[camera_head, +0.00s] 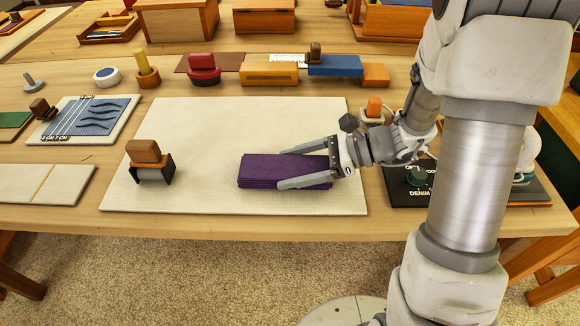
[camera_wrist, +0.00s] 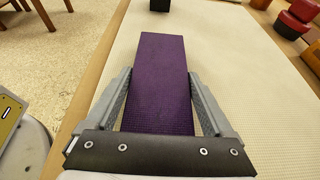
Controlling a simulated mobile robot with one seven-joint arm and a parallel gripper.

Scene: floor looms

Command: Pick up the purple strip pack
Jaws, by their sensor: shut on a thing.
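The purple strip pack (camera_head: 262,170) is a long, flat, textured block over the right half of the cream mat (camera_head: 215,125) in the head view. My gripper (camera_head: 283,168) comes in from the right with one finger along each long side of the pack. In the wrist view the purple strip pack (camera_wrist: 163,75) runs lengthwise between the fingers of my gripper (camera_wrist: 160,88), which is shut on its near end. The pack looks level; I cannot tell whether it touches the mat.
A brown and black block (camera_head: 152,165) stands on the mat's left part. A dark denim-labelled panel (camera_head: 405,195) lies right of the mat, behind my arm. A red-topped stamp (camera_head: 204,70), a tan box (camera_head: 269,74) and a blue block (camera_head: 335,65) line the back.

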